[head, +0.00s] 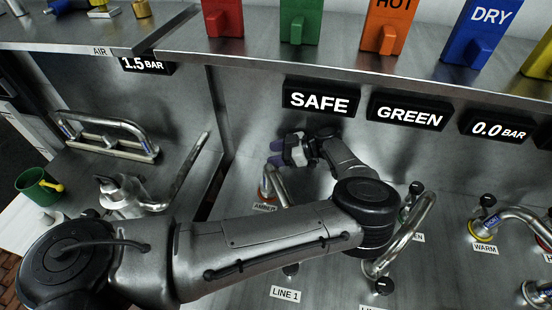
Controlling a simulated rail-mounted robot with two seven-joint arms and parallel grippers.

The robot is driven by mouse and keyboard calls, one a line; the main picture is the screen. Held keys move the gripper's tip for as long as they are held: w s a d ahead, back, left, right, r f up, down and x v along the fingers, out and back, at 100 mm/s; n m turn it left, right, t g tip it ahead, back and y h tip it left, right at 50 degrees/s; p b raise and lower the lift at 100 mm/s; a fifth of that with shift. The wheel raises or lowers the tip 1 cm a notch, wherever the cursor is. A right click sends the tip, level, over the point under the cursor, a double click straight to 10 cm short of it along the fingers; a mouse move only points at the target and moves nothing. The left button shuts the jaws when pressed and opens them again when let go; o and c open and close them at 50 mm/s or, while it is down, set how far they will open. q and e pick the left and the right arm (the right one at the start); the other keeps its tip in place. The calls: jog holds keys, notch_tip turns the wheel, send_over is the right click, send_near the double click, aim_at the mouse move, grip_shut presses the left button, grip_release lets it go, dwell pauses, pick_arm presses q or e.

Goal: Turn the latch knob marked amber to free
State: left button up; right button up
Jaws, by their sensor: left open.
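The amber latch knob cannot be made out; the gripper seems to cover the spot. I cannot tell whether the fingers touch anything. My right gripper is out of view.
A SAFE display (321,99) and a GREEN display (407,112) hang above the panel. Another bent pipe handle (405,237) stands right of my left arm, and a WARM valve handle (512,214) farther right. A green mug (38,187) stands at far left.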

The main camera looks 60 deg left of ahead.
pick_arm(q)
jog(key=w+d+r+p, duration=0.3)
jog(key=d+r, duration=0.4)
jog(key=d, duration=0.4)
jog(key=shift+w+r+p, duration=0.25)
jog(key=shift+p, duration=0.3)
